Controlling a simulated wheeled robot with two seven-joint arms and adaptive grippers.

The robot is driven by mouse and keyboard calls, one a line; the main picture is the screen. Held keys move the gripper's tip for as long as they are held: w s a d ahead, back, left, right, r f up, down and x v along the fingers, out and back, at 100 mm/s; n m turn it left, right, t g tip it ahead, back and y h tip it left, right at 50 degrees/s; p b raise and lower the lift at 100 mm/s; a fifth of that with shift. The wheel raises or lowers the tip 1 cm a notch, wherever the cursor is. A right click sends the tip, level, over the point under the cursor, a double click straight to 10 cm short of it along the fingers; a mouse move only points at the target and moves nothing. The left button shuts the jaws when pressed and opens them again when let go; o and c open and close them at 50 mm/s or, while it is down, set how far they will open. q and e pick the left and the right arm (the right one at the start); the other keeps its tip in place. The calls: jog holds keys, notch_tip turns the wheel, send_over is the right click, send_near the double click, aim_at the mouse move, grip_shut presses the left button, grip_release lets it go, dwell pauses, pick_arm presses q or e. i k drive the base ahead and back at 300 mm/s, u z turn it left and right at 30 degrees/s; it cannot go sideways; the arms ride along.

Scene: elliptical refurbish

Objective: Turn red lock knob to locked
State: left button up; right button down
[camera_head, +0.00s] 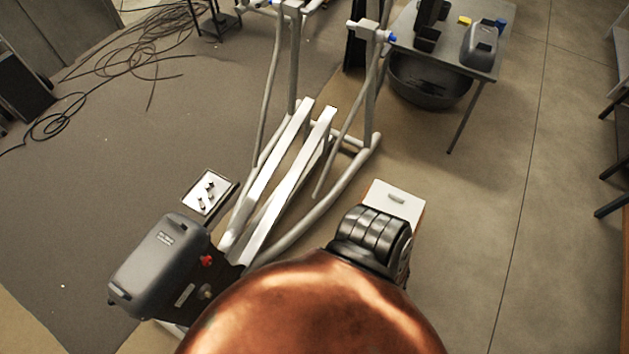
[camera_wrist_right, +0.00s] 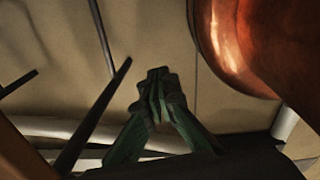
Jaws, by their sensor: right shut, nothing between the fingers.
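The red lock knob (camera_head: 206,261) sits on the dark plate beside the grey housing (camera_head: 160,262) of the elliptical, at the lower left of the head view. It is too small to tell which way it is turned. My right gripper (camera_wrist_right: 158,75) shows in the right wrist view with its dark green fingers closed together and nothing between them. The knob does not show in that view, and the gripper cannot be made out in the head view. My left gripper is in neither view.
The elliptical's white rails (camera_head: 270,185) run up the middle. A small tray (camera_head: 226,203) with several dark pieces lies beside them. A white-topped box (camera_head: 392,202) stands right of the frame. A table (camera_head: 475,58) stands at the back, above a dark tub (camera_head: 428,92). Cables lie at upper left.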

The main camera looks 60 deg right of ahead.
aim_at(207, 261)
jog(key=z, duration=1.1)
jog(key=k, duration=0.2)
jog(key=z, duration=1.2)
jog(key=k, duration=1.15)
jog(key=u, duration=1.5)
jog(key=i, duration=0.45)
jog(key=u, duration=0.1)
